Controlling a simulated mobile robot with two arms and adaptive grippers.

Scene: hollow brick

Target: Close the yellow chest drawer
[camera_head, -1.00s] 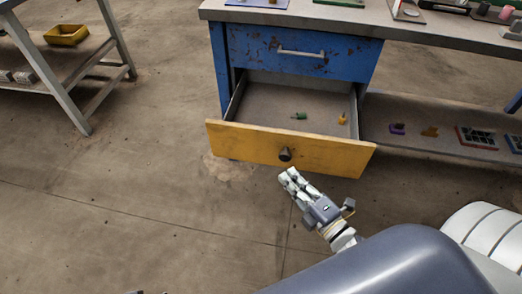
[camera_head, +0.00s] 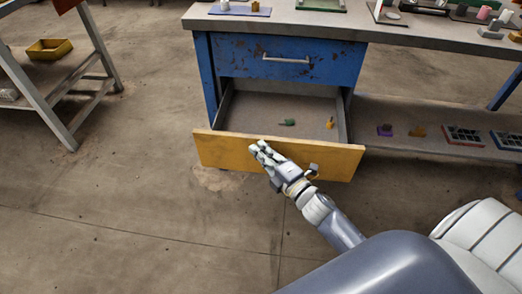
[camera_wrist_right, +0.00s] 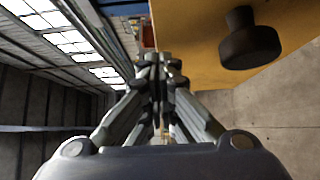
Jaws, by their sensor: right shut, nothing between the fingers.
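The yellow chest drawer (camera_head: 215,150) is pulled out below a blue drawer with a grey handle. It holds a small green item (camera_head: 287,122) and a small orange item (camera_head: 330,123). My right gripper (camera_head: 259,148) is shut and empty, in front of the upper edge of the yellow front near its middle. In the head view it hides the drawer's knob. In the right wrist view the dark round knob (camera_wrist_right: 250,42) shows to the right of my gripper (camera_wrist_right: 158,60), apart from it. I cannot tell whether the fingers touch the yellow front. My left gripper is not in view.
The workbench (camera_head: 400,32) above the drawer carries several small items. A low shelf (camera_head: 400,112) to the right holds coloured pieces and trays. A metal table with a yellow bin (camera_head: 49,49) stands at the left. The floor before the drawer is clear.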

